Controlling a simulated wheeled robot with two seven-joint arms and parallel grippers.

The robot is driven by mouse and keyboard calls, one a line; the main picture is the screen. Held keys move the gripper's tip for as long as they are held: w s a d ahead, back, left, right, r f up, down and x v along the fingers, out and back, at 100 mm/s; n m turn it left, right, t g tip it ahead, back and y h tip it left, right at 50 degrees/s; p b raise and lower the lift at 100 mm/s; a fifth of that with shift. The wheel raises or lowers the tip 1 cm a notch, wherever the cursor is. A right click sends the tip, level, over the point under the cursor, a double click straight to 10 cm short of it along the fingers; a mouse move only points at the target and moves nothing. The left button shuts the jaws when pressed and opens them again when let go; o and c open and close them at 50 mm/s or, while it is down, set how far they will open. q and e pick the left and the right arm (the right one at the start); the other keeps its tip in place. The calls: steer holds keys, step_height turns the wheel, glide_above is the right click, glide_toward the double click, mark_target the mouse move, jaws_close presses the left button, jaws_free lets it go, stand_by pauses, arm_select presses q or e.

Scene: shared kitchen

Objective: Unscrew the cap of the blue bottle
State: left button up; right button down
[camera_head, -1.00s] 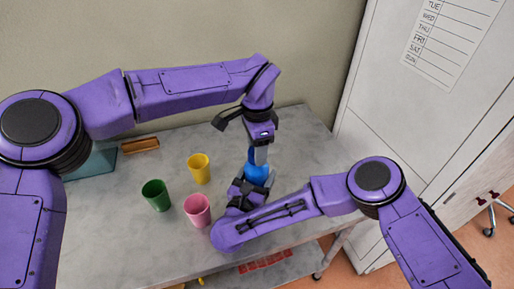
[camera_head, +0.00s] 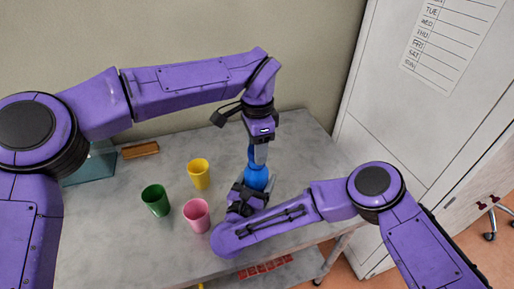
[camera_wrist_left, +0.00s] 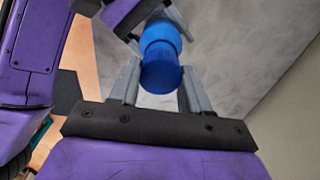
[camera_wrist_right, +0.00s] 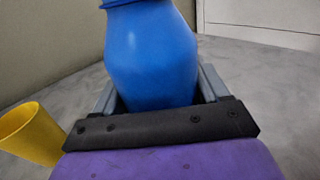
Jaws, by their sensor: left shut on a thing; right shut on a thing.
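The blue bottle (camera_head: 256,178) is held near the right part of the grey table. It fills the middle of the right wrist view (camera_wrist_right: 150,55), where its top is cut off. My right gripper (camera_head: 246,198) is shut on its body from the near side. My left gripper (camera_head: 258,155) reaches down from above and is shut on the blue cap (camera_wrist_left: 161,74), which lies between its fingers in the left wrist view. The bottle shows behind the cap there. I cannot tell whether cap and bottle still touch.
A yellow cup (camera_head: 199,174), a green cup (camera_head: 156,200) and a pink cup (camera_head: 197,215) stand left of the bottle. A brown block (camera_head: 140,150) and a teal glassy box (camera_head: 92,165) are at the back left. A white cabinet (camera_head: 400,110) stands on the right.

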steer(key=shift+f, duration=0.1)
arm_select(q)
steer(key=shift+r, duration=2)
steer(key=shift+w, duration=0.1)
arm_select(e)
jaws_free()
